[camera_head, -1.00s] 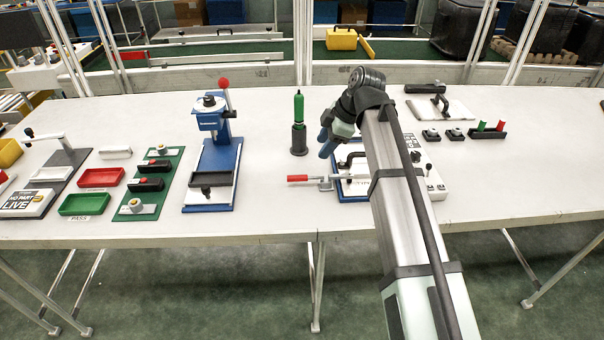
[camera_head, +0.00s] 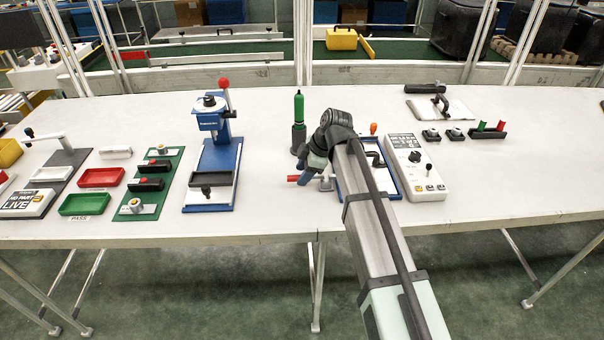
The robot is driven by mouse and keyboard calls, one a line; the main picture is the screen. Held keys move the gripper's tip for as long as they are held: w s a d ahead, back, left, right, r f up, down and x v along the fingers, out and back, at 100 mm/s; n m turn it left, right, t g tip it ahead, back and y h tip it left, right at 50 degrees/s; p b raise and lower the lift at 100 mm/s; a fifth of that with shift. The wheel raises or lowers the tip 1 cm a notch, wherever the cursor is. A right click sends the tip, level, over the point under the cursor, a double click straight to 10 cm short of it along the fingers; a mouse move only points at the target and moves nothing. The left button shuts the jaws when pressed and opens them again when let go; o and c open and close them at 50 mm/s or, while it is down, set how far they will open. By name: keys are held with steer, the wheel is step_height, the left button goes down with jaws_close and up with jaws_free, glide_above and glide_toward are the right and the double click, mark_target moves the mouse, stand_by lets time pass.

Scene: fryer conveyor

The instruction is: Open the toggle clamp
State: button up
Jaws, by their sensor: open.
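The toggle clamp's red handle (camera_head: 293,179) shows at the left edge of the blue-edged fixture plate (camera_head: 391,182), on the white table. Its metal part (camera_head: 326,183) is partly visible; the rest is hidden behind my gripper and arm. My gripper (camera_head: 305,177) is open, with its blue fingers pointing down at the handle. The fingers overlap the handle in this view; I cannot tell whether they touch it. A black part (camera_head: 376,159) of the fixture shows just right of my arm.
A green bottle-shaped tool in a dark holder (camera_head: 298,138) stands close behind my gripper. A white control box (camera_head: 416,170) is to the right. A blue press (camera_head: 215,150) stands to the left. The table (camera_head: 262,190) between press and clamp is clear.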

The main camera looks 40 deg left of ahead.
steer(key=shift+s+a+f, duration=0.1)
steer(key=shift+a+f, duration=0.1)
steer(key=shift+f, duration=0.35)
jaws_close()
stand_by(0.5)
